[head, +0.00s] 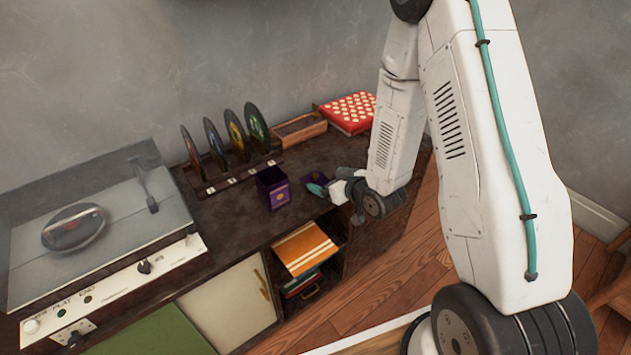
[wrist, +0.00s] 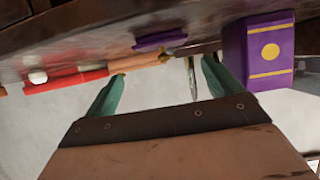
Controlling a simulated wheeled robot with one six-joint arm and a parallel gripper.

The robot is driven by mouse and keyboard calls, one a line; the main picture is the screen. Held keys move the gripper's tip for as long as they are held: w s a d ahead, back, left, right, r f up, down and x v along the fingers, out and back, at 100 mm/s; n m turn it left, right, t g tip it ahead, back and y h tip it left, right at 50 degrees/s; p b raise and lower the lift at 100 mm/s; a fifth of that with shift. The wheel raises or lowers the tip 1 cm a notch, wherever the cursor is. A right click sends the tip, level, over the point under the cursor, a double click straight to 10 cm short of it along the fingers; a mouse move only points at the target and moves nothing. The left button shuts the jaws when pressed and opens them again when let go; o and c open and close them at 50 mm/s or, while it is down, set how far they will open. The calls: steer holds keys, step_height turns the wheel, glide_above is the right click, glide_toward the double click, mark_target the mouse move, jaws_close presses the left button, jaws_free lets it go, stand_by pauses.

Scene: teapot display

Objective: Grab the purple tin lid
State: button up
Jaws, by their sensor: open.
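The purple tin (head: 273,190) stands on the dark countertop in the head view, with a gold emblem on its side. It also shows at the right of the wrist view (wrist: 254,52). The purple lid (wrist: 160,38) lies flat on the counter near the top middle of the wrist view. In the head view the lid (head: 312,177) shows just beyond my gripper (head: 319,187), partly hidden by it. My gripper (wrist: 163,68) is open and empty. Its teal fingers point toward the lid, which lies ahead of the gap between them.
A rack with several upright records (head: 228,150) stands behind the tin. A wooden tray (head: 299,129) and a red box with pale dots (head: 350,112) sit at the back. A record player (head: 95,235) is at left. Open shelves lie below the counter's front edge.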

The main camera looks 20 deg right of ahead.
mark_target(317, 177)
steer(key=shift+a+f, duration=0.1)
steer(key=shift+f, duration=0.25)
steer(key=shift+w+a+f, duration=0.1)
steer(key=shift+w+f, duration=0.05)
steer(key=shift+w, duration=0.05)
steer(key=x, duration=0.7)
steer(key=shift+a, duration=0.2)
steer(key=c, duration=1.1)
